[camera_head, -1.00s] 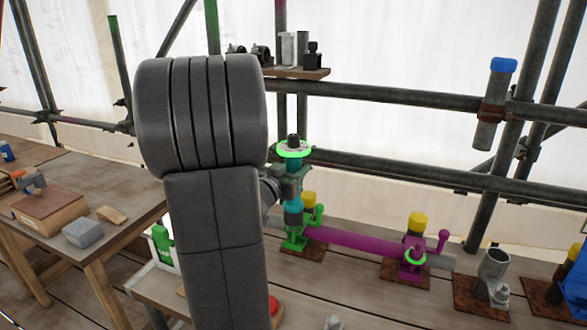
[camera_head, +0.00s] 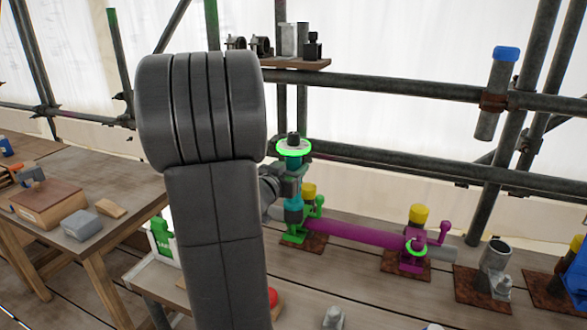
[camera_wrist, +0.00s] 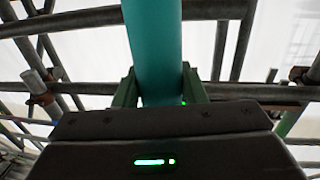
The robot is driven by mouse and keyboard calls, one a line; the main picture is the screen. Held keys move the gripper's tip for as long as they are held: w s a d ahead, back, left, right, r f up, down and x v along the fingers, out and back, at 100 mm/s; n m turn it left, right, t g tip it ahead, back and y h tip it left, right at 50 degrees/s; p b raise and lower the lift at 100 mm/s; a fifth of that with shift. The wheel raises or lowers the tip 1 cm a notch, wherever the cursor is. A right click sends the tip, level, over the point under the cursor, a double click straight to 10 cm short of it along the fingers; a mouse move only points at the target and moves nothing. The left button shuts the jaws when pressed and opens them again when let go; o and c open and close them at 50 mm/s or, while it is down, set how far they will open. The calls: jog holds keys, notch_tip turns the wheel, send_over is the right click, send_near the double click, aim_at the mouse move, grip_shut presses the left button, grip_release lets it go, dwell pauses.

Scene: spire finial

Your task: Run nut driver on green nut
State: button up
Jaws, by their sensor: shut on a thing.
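The nut driver is an upright teal tool (camera_head: 293,202) with a dark top and a glowing green ring around its upper part. My gripper (camera_head: 288,184) is shut on its body from the left. In the wrist view the driver's teal shaft (camera_wrist: 156,50) stands between my gripper's two jaws (camera_wrist: 157,92). The driver's lower end is right over the green clamp (camera_head: 294,236) at the left end of the purple pipe. They look in contact, but I cannot tell if the driver is seated on the green nut, which is hidden.
The purple pipe (camera_head: 360,235) runs right to a purple clamp (camera_head: 412,260) with its own green ring. Yellow-capped posts stand behind both clamps. Scaffold tubes (camera_head: 420,92) cross behind, with a small shelf (camera_head: 300,68) above. A wooden bench (camera_head: 130,190) stands left. A red button (camera_head: 272,297) sits low front.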

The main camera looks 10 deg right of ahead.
aim_at(290, 145)
jog(key=shift+s+f, duration=0.15)
jog(key=shift+f, duration=0.3)
dwell(1.2)
notch_tip(290, 145, up, 2)
jog(key=shift+r+p, duration=0.15)
jog(key=shift+p, duration=0.7)
notch_tip(290, 145, up, 6)
jog(key=p, duration=0.5)
